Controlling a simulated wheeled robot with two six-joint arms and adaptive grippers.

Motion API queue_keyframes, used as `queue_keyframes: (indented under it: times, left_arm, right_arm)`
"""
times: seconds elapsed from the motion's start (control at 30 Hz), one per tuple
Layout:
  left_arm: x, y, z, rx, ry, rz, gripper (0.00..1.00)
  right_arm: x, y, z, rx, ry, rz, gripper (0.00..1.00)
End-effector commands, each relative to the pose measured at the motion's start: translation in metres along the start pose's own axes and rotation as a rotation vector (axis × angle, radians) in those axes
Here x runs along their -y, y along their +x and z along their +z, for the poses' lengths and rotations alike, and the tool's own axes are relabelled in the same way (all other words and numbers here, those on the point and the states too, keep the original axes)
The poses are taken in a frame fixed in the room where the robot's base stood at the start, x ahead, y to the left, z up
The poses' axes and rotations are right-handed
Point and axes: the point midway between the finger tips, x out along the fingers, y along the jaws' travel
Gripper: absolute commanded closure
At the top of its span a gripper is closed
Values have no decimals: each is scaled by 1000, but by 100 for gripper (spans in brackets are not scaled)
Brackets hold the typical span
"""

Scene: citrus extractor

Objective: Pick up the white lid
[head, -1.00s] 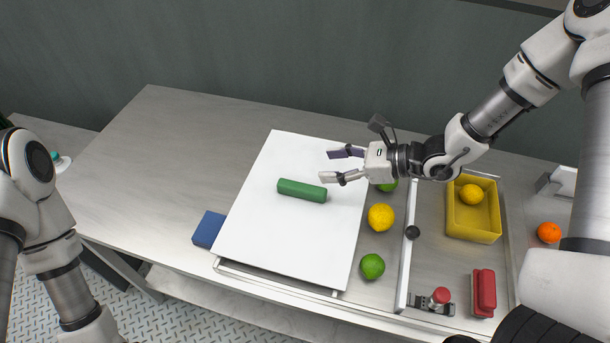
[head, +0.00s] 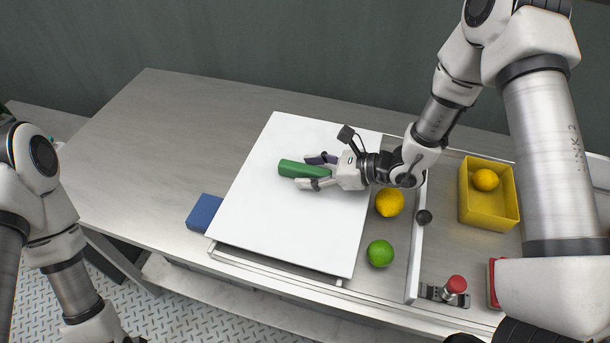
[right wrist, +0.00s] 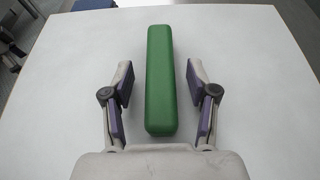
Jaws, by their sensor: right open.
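The white lid (head: 265,215) is a flat white board lying over the left part of the tray on the table. A green bar-shaped handle (head: 294,168) sits on its upper middle. My right gripper (head: 316,172) is open, with one finger on each side of the handle's right end. In the right wrist view the handle (right wrist: 160,80) stands between the two fingers (right wrist: 160,105), with a gap on both sides. The white lid (right wrist: 230,60) fills most of that view. My left gripper is not visible; only the left arm shows at the left edge.
A blue block (head: 205,212) lies beside the lid's left edge. A yellow bin (head: 489,205) holds a yellow fruit. A red-topped knob (head: 456,285) is at the front right. The table's left side is clear.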

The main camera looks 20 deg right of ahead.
Motion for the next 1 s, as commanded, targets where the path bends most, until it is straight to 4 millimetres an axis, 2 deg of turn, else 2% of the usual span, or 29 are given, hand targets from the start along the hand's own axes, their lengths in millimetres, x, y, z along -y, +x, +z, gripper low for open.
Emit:
queue_keyframes:
  times: [0.1, 0.3, 0.33, 0.47, 0.5, 0.83, 1.0]
  left_arm:
    - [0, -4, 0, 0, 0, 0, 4]
    - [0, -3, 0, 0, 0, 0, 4]
    - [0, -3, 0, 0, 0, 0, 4]
    - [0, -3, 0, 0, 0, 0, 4]
    - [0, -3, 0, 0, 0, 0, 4]
    - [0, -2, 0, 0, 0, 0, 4]
    - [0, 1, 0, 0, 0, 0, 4]
  right_arm:
    - [0, 13, 1, 1, -3, 1, 42]
    - [0, 14, 1, 3, -1, -1, 42]
    - [0, 14, 1, 3, -1, -1, 49]
    - [0, 14, 1, 3, -1, -1, 95]
    - [0, 14, 1, 2, -1, -1, 100]
    - [0, 13, 2, 2, -1, -1, 100]
    - [1, 8, 16, 4, -3, -3, 100]
